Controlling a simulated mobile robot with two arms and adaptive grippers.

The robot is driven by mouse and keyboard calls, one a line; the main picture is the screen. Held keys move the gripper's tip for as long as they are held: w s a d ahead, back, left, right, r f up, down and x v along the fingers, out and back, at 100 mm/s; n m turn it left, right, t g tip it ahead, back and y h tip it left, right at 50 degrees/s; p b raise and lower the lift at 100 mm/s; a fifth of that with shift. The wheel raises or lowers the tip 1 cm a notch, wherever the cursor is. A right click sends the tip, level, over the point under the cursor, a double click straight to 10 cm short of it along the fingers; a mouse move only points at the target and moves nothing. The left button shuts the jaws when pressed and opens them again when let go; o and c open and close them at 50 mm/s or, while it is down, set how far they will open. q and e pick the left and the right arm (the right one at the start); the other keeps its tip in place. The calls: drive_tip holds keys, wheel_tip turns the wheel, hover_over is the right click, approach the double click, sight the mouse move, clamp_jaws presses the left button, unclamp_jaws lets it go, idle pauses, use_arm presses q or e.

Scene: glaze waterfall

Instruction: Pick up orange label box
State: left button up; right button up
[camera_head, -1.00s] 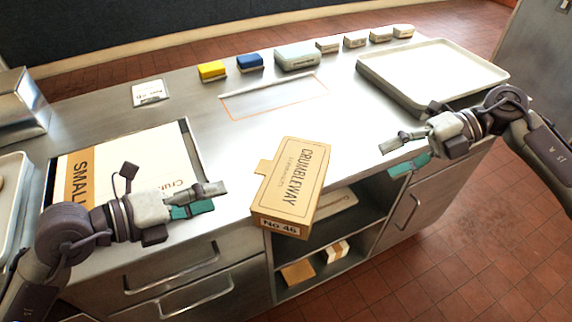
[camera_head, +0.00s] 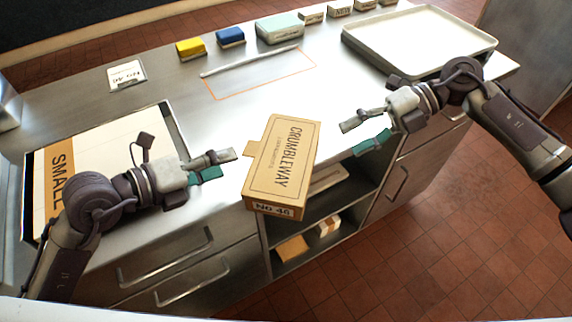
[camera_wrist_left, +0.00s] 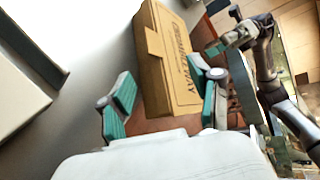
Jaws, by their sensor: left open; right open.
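A brown carton (camera_head: 283,165) printed CRUMBLEWAY, with a white No 46 label on its near end, lies at the counter's front edge. A flat white box (camera_head: 105,160) with an orange SMALL band sits in a recess at left. My left gripper (camera_head: 219,166) is open and empty, just left of the carton. In the left wrist view the carton (camera_wrist_left: 168,62) lies beyond the open fingers (camera_wrist_left: 160,98), apart from them. My right gripper (camera_head: 362,138) is open and empty, right of the carton. The carton's underside is hidden.
Along the back stand a yellow block (camera_head: 191,48), a blue block (camera_head: 230,37), a pale green box (camera_head: 280,30) and small cartons. An empty tray (camera_head: 420,42) is at back right. Open shelves (camera_head: 305,240) hold small boxes below.

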sight(253, 155)
use_arm(q)
drive_tip(key=x, duration=0.8)
drive_tip(key=shift+w+d, duration=0.15)
use_arm(e)
drive_tip(key=x, duration=0.8)
drive_tip(key=shift+a, duration=0.15)
use_arm(q)
drive_tip(key=shift+c, duration=0.2)
use_arm(e)
drive_tip(key=shift+c, duration=0.4)
